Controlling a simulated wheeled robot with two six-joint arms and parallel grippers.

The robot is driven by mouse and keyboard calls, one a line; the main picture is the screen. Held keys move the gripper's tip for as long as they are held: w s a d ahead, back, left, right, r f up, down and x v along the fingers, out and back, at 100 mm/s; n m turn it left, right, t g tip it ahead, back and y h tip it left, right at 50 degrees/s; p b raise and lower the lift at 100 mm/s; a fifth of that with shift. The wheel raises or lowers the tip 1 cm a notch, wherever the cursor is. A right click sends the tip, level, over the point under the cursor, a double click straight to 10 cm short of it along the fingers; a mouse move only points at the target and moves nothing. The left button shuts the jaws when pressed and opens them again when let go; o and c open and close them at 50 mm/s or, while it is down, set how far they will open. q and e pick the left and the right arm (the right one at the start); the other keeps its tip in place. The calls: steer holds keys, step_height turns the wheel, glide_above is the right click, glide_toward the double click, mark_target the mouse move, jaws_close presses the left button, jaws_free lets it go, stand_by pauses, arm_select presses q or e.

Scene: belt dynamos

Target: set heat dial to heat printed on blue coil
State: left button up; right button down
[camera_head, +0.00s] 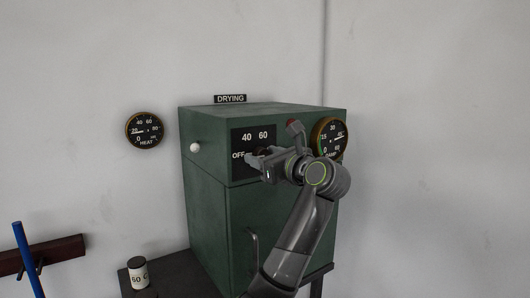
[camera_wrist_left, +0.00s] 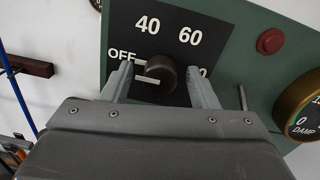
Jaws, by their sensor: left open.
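The heat dial is a dark round knob (camera_wrist_left: 161,74) with a white line on its left side, on a black panel (camera_wrist_left: 180,18) marked OFF, 40, 60 and a partly hidden number. The white line lies on the OFF side. My left gripper (camera_wrist_left: 161,70) is open, with one finger on each side of the knob; I cannot tell whether they touch it. In the head view my left gripper (camera_head: 258,158) is at the panel of the green cabinet (camera_head: 212,225) and covers most of the knob. I cannot make out a blue coil. My right gripper is not in view.
A DAMP gauge (camera_head: 330,137) and a red button (camera_wrist_left: 270,41) are right of the panel. A HEAT gauge (camera_head: 145,130) hangs on the wall. A blue rod (camera_head: 28,262) stands at the left.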

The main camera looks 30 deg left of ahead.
arm_select(q)
steer(key=c, duration=1)
steer(key=m+p, duration=0.2)
steer(key=m, duration=0.1)
steer(key=shift+r, duration=0.15)
steer(key=m+p, duration=0.3)
steer(key=shift+m, duration=0.3)
steer(key=m+p, duration=0.3)
steer(key=m, duration=0.1)
steer(key=shift+p, duration=0.35)
steer(key=shift+m+p, duration=0.4)
steer(key=shift+m, duration=0.3)
